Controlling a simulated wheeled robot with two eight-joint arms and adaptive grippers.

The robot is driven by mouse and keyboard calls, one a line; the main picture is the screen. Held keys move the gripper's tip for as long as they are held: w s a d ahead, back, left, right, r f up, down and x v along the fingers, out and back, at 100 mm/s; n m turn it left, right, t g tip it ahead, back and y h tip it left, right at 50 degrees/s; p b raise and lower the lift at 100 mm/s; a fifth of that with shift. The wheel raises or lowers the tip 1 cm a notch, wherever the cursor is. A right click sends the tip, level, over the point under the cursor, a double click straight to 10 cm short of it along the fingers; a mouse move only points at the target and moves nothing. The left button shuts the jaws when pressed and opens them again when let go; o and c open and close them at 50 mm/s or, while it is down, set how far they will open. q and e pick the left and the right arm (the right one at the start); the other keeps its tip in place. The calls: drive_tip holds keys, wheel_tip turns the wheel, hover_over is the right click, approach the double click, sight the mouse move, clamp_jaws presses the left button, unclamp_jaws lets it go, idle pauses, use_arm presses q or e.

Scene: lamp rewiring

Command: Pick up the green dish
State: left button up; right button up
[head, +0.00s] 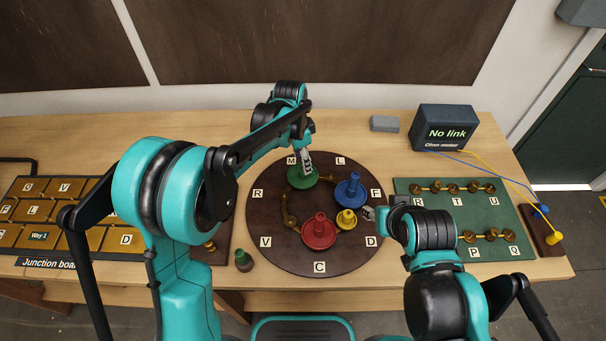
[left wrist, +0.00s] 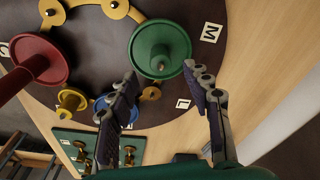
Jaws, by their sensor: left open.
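The green dish (head: 302,179) lies at the far side of the round dark board (head: 283,256), beside the M label. It is a round disc with a raised middle; the left wrist view shows it (left wrist: 160,48) too. My left gripper (head: 306,163) is over its far part in the head view. In the left wrist view the fingers (left wrist: 161,75) are apart and empty, with their tips near the dish's rim; contact cannot be told. My right gripper (head: 369,213) is at the board's right edge, near the D label; its jaw opening is unclear.
A red dish (head: 319,233), a yellow dish (head: 346,220) and a blue dish (head: 350,191) share the board. A small green peg (head: 243,260) stands at front left. The junction board (head: 48,264) is left; a green terminal panel (head: 460,203) and the ohm meter (head: 443,128) are right.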

use_arm(q)
wheel_tip(320, 180, down, 4)
drive_tip(key=shift+w+d+f+b, duration=0.1)
drive_tip(key=shift+w+f+b, duration=0.05)
drive_tip(key=shift+b, duration=0.4)
drive_tip(key=shift+c, duration=0.2)
clamp_jaws()
